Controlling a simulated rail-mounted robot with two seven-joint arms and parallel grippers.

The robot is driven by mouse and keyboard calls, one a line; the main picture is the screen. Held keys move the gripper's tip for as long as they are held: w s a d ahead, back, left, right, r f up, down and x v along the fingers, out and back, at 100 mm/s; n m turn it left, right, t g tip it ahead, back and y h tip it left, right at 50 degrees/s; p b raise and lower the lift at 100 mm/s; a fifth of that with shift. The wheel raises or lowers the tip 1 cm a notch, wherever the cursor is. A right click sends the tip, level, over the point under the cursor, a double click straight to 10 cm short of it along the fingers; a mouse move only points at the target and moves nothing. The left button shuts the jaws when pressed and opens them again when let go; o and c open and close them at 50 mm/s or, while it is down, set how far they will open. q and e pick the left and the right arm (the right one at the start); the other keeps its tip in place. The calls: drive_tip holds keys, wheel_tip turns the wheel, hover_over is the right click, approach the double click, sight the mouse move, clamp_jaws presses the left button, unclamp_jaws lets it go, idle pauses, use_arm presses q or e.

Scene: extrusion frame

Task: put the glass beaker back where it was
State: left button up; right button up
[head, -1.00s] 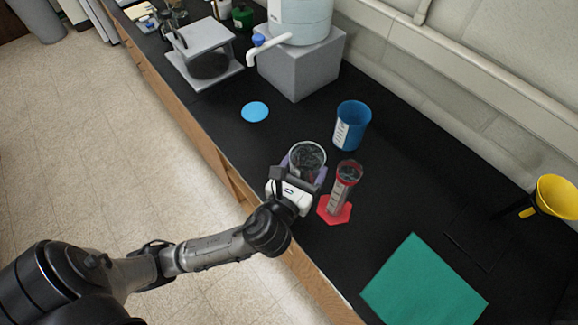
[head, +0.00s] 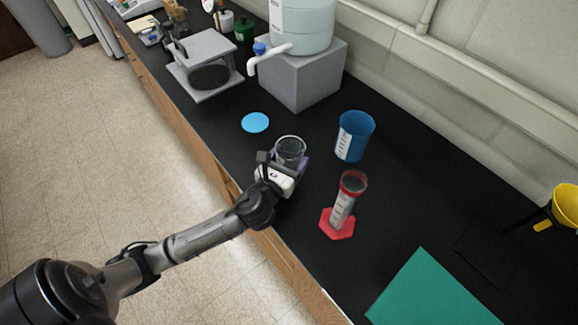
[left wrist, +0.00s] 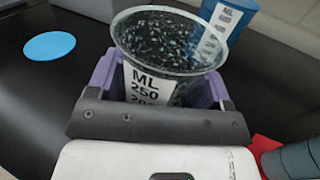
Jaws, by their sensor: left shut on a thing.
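The glass beaker (head: 290,150) is clear, with a white label marked in ML that shows in the left wrist view (left wrist: 150,86). My left gripper (head: 284,168) is shut on the beaker, its purple fingers on either side of it, and holds it upright over the black bench. Whether the beaker's base touches the bench is hidden by the gripper. A flat light-blue disc (head: 255,122) lies on the bench beyond the beaker, up and to its left; it also shows in the left wrist view (left wrist: 49,46). My right gripper is not in view.
A blue cup (head: 354,138) stands right of the beaker. A red-based graduated cylinder (head: 343,203) stands nearer, to the right. Bench around the disc is clear.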

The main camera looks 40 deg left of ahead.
use_arm(q)
wheel_tip(320, 180, down, 3)
drive_tip(key=shift+f+b, duration=0.2)
drive_tip(key=shift+b, duration=0.35)
drive_tip(key=shift+r, duration=0.1)
drive_tip(key=o, duration=1)
drive_tip(key=shift+c, duration=0.2)
drive_tip(key=shift+s, duration=0.15)
drive_tip(key=v, duration=1.2)
